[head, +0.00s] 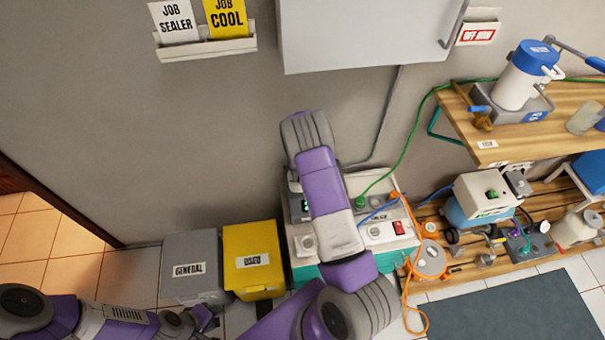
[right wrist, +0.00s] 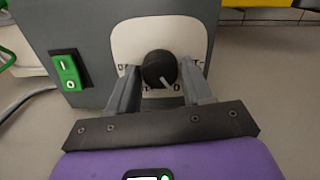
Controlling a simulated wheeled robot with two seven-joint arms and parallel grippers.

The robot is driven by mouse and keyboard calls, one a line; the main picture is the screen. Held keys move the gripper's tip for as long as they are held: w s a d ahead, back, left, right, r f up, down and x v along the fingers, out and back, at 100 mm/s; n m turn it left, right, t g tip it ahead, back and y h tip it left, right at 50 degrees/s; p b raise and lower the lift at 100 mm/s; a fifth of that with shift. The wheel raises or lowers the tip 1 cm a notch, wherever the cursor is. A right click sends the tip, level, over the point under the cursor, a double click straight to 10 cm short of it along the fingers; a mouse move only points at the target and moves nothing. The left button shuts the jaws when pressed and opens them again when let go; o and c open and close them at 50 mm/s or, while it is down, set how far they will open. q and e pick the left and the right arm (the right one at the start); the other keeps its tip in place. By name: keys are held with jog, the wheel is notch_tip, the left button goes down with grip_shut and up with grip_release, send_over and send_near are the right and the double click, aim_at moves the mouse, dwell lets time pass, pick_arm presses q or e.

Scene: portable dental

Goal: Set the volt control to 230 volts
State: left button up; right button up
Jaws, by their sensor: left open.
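The volt control is a round black knob (right wrist: 159,68) on a white dial plate (right wrist: 190,35) on a grey box in the right wrist view. Its pale pointer mark points down and slightly right in that view. The dial figures are partly covered and too small to read. My right gripper (right wrist: 159,80) has one finger on each side of the knob, with a narrow gap showing on both sides. In the head view my right arm hides this gripper and the knob. My left gripper (head: 208,320) is open and empty at the lower left, far from the knob.
A green rocker switch (right wrist: 68,73) sits left of the dial. In the head view, a grey bin (head: 190,250) and a yellow bin (head: 250,285) stand left of the teal-sided unit (head: 400,255). Orange and green cables run at its right, near a wooden shelf (head: 560,100).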

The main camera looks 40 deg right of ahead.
jog(key=c, duration=0.6)
jog(key=shift+n, duration=0.3)
jog(key=n, duration=0.5)
jog(key=shift+n+b, duration=0.3)
jog(key=shift+b, duration=0.1)
jog(key=n, duration=0.5)
jog(key=shift+n, duration=0.3)
jog(key=o, duration=1)
jog(key=shift+o, duration=0.2)
